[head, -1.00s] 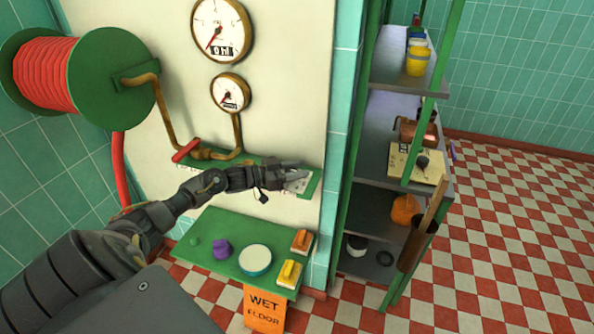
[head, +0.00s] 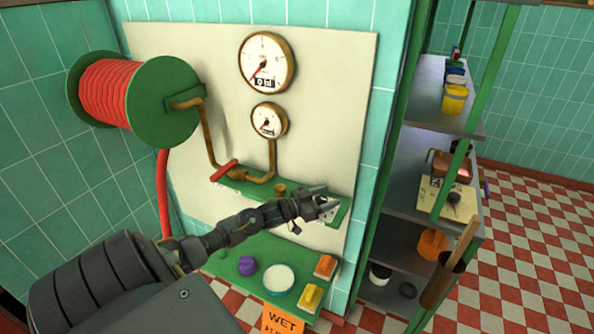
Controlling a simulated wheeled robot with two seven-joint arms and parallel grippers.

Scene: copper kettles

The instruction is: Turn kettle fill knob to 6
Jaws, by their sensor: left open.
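My left gripper (head: 326,203) is open, with its fingers pointing right in front of the right end of a green ledge panel (head: 230,184) on the wall. A pale plate shows behind the fingers; its markings are too small to read, and I cannot tell whether the fingers touch it. A small brass knob (head: 280,189) sits on the panel just left of the gripper. The large round gauge (head: 266,64) above reads "0 hl", its needle pointing low left. A smaller gauge (head: 269,120) hangs below it. No numbered fill dial is legible. My right gripper is not in view.
A green bench (head: 230,268) below holds a purple knob-like item, a bowl and brushes. A red hose reel (head: 165,100) and a red-handled valve (head: 224,171) are at left. At right, a shelf (head: 440,110) holds a cream board with a black knob (head: 453,197).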

